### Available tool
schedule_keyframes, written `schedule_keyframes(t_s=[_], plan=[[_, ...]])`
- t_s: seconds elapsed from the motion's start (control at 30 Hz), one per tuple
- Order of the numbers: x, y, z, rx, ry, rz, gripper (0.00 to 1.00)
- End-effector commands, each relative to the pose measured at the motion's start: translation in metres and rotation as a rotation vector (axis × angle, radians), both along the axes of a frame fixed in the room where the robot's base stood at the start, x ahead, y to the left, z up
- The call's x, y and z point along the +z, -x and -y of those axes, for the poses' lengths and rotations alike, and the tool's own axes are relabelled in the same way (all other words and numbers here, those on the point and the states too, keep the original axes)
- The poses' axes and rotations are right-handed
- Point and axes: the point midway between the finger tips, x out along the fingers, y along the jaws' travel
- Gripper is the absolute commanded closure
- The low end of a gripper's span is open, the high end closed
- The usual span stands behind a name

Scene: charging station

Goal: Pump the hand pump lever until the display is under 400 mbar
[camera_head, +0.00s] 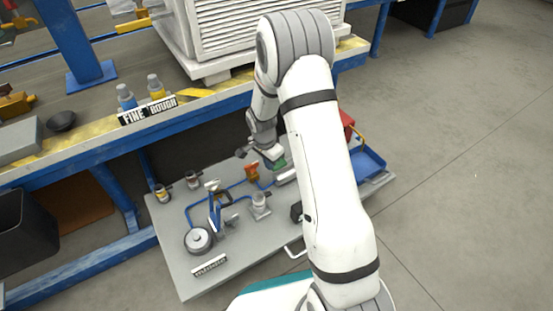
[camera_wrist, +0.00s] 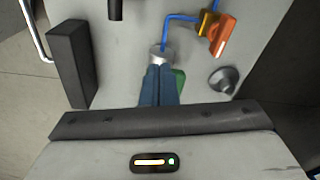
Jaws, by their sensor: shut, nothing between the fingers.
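My gripper is shut and empty; its two blue fingers (camera_wrist: 160,84) are together in the wrist view. Their tips are over or against a silver cylindrical fitting (camera_wrist: 161,54), with a green part (camera_wrist: 179,82) beside them; contact cannot be told. In the head view my gripper is partly hidden by my arm, above the back of the grey bench (camera_head: 172,262). A blue upright piece (camera_head: 214,212), perhaps the pump lever, stands left of my arm. A round silver gauge-like part (camera_head: 198,240) sits in front of it. No pressure reading can be made out.
An orange valve handle (camera_wrist: 224,36) and blue tubing (camera_wrist: 168,28) are close to my fingers, with a silver cone-shaped part (camera_wrist: 223,80) to the right. A dark block (camera_wrist: 72,65) stands at left. A blue tray (camera_head: 368,163) is on the bench's right. A workbench (camera_head: 60,170) stands behind.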

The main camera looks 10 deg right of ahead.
Motion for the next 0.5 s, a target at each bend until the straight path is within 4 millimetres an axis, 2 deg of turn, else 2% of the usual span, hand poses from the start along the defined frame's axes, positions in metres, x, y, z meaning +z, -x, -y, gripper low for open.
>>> schedule_keyframes(t_s=[0.03, 0.23, 0.33, 0.5], plan=[[0.014, 0.0, -0.001, 0.001, 0.0, 0.002, 1.0], [0.048, 0.003, -0.004, 0.0, -0.001, 0.001, 1.0], [0.057, 0.003, -0.005, 0.0, -0.001, 0.001, 1.0], [0.057, 0.004, -0.005, 0.0, -0.001, -0.001, 1.0]])
